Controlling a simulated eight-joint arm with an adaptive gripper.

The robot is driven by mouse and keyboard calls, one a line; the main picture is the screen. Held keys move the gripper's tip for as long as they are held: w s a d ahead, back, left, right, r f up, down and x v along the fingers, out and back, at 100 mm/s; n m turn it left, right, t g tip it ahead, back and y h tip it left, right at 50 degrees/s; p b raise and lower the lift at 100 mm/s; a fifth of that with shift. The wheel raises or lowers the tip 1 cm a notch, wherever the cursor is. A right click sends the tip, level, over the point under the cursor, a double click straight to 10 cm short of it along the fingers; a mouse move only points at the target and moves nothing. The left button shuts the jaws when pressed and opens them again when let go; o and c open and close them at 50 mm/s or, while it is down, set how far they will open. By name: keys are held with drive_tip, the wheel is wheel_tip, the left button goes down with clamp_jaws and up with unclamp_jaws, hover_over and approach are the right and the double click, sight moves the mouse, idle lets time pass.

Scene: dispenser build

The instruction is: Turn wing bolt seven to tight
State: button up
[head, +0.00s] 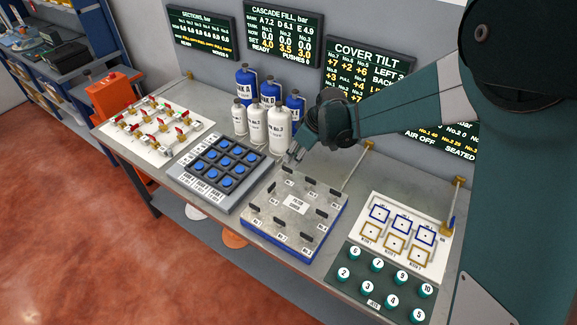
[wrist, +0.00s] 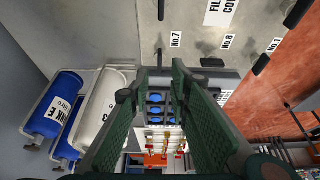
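The filter cover (head: 268,210) is a grey plate on a blue base, with black wing bolts around its rim. Wing bolt seven appears to be the black one at the back left corner (head: 289,169), close below my gripper (head: 293,156). In the wrist view the No.7 label (wrist: 176,40) shows just beyond the fingertips.
White and blue cylinders (head: 279,130) stand close behind and left of my gripper. A panel with blue buttons (head: 222,165) lies left of the cover. A white mat (head: 377,270) and numbered green knobs (head: 367,286) are right. Bolts by No.8 (wrist: 212,62) and No.1 (wrist: 262,64) stand nearby.

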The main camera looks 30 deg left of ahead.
sight(288, 168)
idle(0.4)
drive_tip(key=shift+x, duration=3.85)
drive_tip(key=shift+c, duration=0.2)
clamp_jaws()
